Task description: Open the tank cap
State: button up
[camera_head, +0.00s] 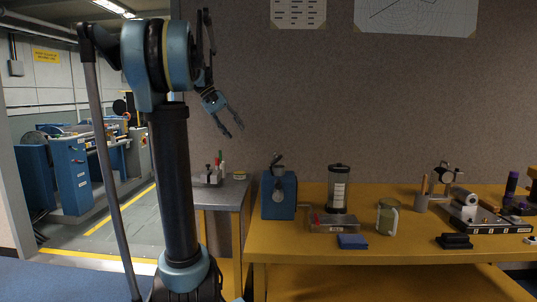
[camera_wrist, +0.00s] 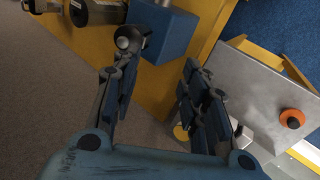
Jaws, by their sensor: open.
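My gripper (camera_head: 235,130) is open and empty, raised in the air above the gap between the grey cabinet and the yellow bench. It also shows in the wrist view (camera_wrist: 160,62), with its two fingers apart. An orange round piece with a dark centre (camera_wrist: 292,118) sits on the grey metal top (camera_wrist: 258,85), right of my gripper in the wrist view. It looks like a cap, but I cannot tell if it is the tank cap. A clear cylinder with a dark lid (camera_head: 338,167) stands upright on the bench. My gripper touches none of these.
A blue box with a lever (camera_head: 279,195) stands at the left end of the yellow bench (camera_head: 290,240). A mug (camera_head: 387,217), a blue block (camera_head: 352,241) and several tools share the bench. A small rack (camera_head: 209,178) sits on the cabinet. The air around my gripper is clear.

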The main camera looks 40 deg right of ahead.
jog(key=w+d+r+m+g, duration=0.1)
jog(key=d+r, duration=0.2)
jog(key=d, duration=0.2)
send_near(274, 157)
jog(key=x, duration=0.5)
jog(key=d+x, duration=0.1)
jog(key=x, duration=0.1)
jog(key=shift+w+d+f, duration=0.1)
jog(key=shift+w+f, duration=0.05)
jog(key=shift+w, duration=0.15)
